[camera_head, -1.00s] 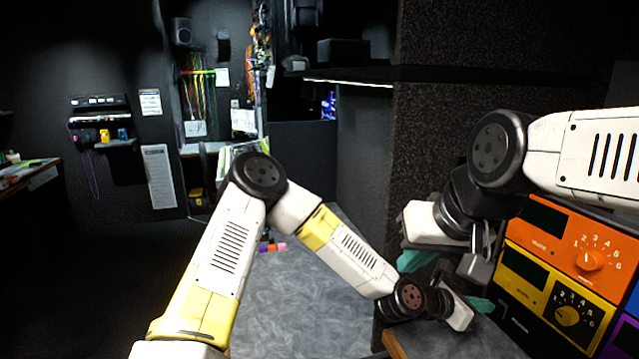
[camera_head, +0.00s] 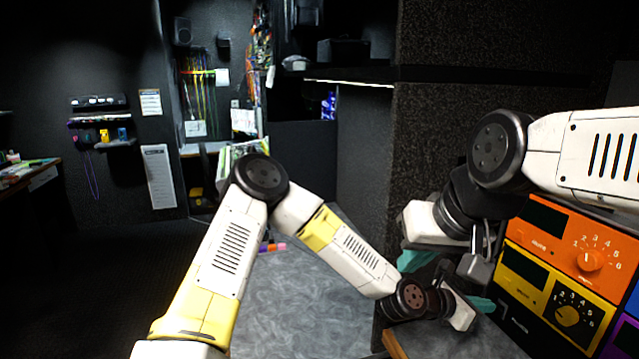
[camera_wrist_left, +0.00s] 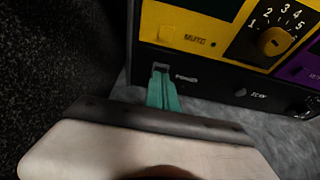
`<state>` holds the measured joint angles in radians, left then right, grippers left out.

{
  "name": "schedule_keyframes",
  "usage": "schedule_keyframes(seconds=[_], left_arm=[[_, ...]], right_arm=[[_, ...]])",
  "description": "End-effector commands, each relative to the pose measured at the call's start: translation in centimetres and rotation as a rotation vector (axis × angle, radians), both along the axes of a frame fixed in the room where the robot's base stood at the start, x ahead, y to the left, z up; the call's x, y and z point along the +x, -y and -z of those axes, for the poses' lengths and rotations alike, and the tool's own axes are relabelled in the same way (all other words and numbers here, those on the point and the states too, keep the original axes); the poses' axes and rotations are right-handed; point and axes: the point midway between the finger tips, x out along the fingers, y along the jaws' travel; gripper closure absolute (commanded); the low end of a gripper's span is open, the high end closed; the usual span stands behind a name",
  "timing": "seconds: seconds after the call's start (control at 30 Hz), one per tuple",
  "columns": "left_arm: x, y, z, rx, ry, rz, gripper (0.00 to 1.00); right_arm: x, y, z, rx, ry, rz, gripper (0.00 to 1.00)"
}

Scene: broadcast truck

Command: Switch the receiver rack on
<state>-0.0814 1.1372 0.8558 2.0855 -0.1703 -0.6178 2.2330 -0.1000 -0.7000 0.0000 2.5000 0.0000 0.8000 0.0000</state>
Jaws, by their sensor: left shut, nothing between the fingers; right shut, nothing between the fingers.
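The receiver rack is at the right of the head view, with an orange unit (camera_head: 562,243) above a yellow unit (camera_head: 527,284). Below the yellow unit, a black panel (camera_wrist_left: 215,83) carries a small switch (camera_wrist_left: 160,68) beside a label that seems to read POWER. My left gripper (camera_head: 482,304) is shut and empty low in front of the rack. In the left wrist view its teal fingertips (camera_wrist_left: 162,90) are just below and over the switch; contact cannot be told. My right gripper (camera_head: 415,261) is shut and empty, higher and further left, partly hidden by its wrist.
Numbered knobs sit on the orange (camera_head: 590,260) and yellow (camera_head: 567,315) units. A purple unit (camera_head: 625,338) stands at the right edge. A grey worktop (camera_head: 290,300) lies beneath my left arm. A dark textured wall (camera_head: 430,130) rises behind the grippers.

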Motion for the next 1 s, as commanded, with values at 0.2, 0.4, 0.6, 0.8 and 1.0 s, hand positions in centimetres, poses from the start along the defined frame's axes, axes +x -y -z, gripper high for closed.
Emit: schedule_keyframes(seconds=[0.2,0.4,0.6,0.8,1.0], left_arm=[[0.1,0.3,0.1,0.0,0.0,0.0,1.0],[0.1,0.6,0.2,0.0,0.0,0.001,1.0],[0.2,0.9,0.3,0.0,0.0,0.001,1.0],[0.3,1.2,0.4,-0.001,0.0,0.001,1.0],[0.3,1.4,0.5,0.0,0.0,0.001,1.0]], right_arm=[[0.0,0.0,0.0,0.0,0.0,0.0,1.0],[0.0,0.0,0.0,0.0,0.0,0.0,1.0],[0.0,0.0,0.0,0.0,0.0,0.0,1.0],[0.0,0.0,0.0,0.0,0.0,0.0,1.0],[0.0,0.0,0.0,0.0,0.0,0.0,1.0]])
